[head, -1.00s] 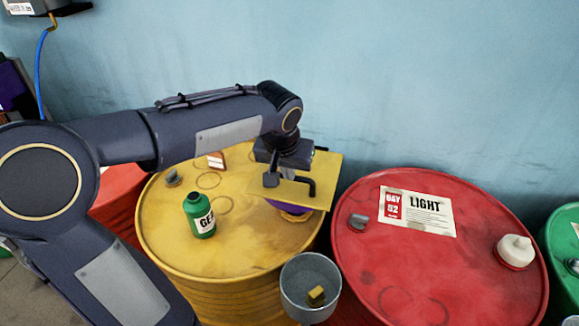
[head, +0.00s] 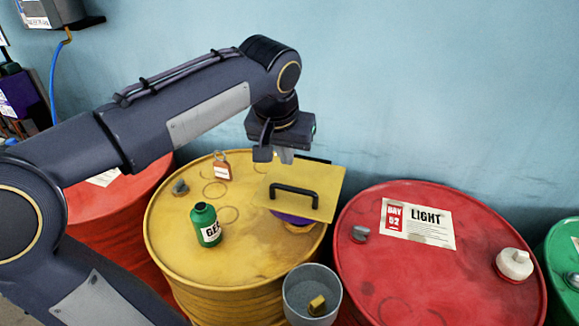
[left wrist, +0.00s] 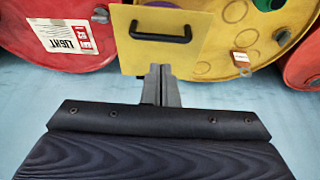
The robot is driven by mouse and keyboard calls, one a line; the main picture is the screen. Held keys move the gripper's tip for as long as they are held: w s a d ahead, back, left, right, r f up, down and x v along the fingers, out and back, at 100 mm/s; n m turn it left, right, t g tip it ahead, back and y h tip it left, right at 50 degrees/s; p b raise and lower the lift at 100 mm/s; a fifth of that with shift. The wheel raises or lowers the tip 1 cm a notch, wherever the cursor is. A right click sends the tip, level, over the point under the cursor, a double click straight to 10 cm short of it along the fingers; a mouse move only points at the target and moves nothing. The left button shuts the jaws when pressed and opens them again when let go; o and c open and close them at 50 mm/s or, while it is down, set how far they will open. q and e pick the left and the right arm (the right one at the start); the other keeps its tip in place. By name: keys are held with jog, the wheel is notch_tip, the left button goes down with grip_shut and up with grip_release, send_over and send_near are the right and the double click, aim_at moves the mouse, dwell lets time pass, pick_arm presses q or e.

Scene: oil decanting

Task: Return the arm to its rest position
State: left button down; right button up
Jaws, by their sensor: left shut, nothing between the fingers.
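My left gripper (head: 286,154) is shut and empty. In the head view it hangs above the back of the yellow drum (head: 180,238), near the far edge of a yellow plate (head: 322,188) with a black handle (head: 294,190). The plate lies over a purple thing (head: 290,217) on the drum top. In the left wrist view the shut fingers (left wrist: 160,72) show just in front of the plate (left wrist: 130,50), apart from its handle (left wrist: 160,36). My right gripper is not in view.
A green bottle (head: 206,225) and a brown tag (head: 222,167) are on the yellow drum. A grey bucket (head: 290,295) with a small yellow block (head: 317,305) stands in front. A red drum (head: 400,275) with a white-capped spout (head: 514,264) is right. The wall (head: 420,90) is behind.

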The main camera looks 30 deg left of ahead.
pick_arm(q)
jog(key=s+d+f+t+h, duration=0.1)
jog(key=s+d+f+h, duration=0.1)
jog(key=s+f, duration=0.4)
jog(key=s+d+f+t+h, duration=0.1)
jog(key=s+d+f+h, duration=0.1)
jog(key=s+d+f, duration=0.2)
jog(key=s+f, duration=0.3)
jog(key=s, duration=0.4)
jog(key=shift+s+d+f+m+h, duration=0.25)
jog(key=shift+s+d+m+h, duration=0.05)
jog(key=shift+d+m, duration=0.1)
